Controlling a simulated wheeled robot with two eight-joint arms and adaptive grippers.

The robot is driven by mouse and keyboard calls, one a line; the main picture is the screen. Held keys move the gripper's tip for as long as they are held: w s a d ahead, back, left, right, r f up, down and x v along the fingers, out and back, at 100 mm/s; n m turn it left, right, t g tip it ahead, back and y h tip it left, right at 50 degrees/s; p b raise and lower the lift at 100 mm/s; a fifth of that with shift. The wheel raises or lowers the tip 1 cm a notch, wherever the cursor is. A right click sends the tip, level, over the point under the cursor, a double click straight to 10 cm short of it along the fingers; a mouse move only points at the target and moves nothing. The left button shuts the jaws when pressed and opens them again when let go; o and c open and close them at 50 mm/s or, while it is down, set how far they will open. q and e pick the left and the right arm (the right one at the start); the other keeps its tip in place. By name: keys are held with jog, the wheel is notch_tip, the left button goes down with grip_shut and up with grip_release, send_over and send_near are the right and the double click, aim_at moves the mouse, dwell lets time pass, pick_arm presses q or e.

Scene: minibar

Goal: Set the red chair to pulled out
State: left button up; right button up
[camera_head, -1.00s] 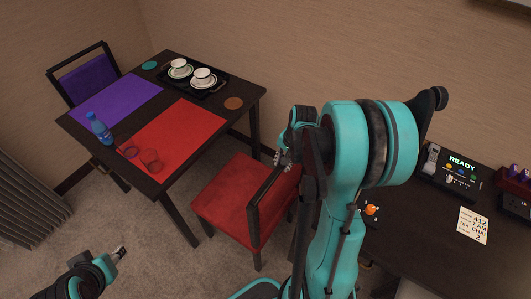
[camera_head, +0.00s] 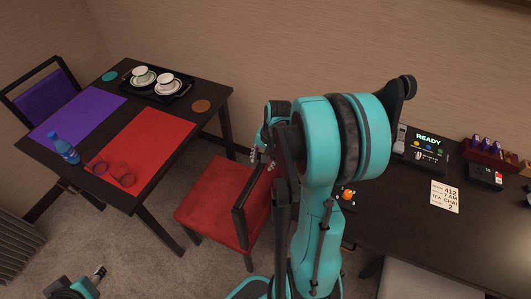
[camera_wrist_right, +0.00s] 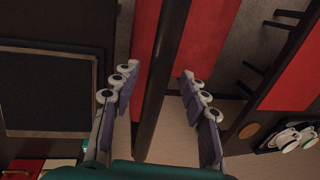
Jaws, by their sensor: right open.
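The red chair (camera_head: 213,199) stands beside the table, its red seat toward the table and its dark back frame on the right. My right arm hides part of the back. My right gripper (camera_head: 259,148) is at the chair's back. In the right wrist view, my right gripper (camera_wrist_right: 160,85) is open, with a finger on each side of a dark bar of the red chair (camera_wrist_right: 200,40). I cannot tell whether either finger touches the bar. My left gripper (camera_head: 99,272) is low at the left, away from the chair; its jaw state is unclear.
The dark table (camera_head: 215,92) bears a red placemat (camera_head: 140,152), a purple placemat (camera_head: 78,114), a blue bottle (camera_head: 66,149), glasses and a tray with cups. A purple chair (camera_head: 50,95) stands on its far left. A dark desk (camera_head: 400,215) is at right. Carpet is clear in front.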

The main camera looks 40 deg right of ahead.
notch_tip(320, 180, up, 11)
jog(key=s, duration=0.2)
jog(key=shift+d, duration=0.4)
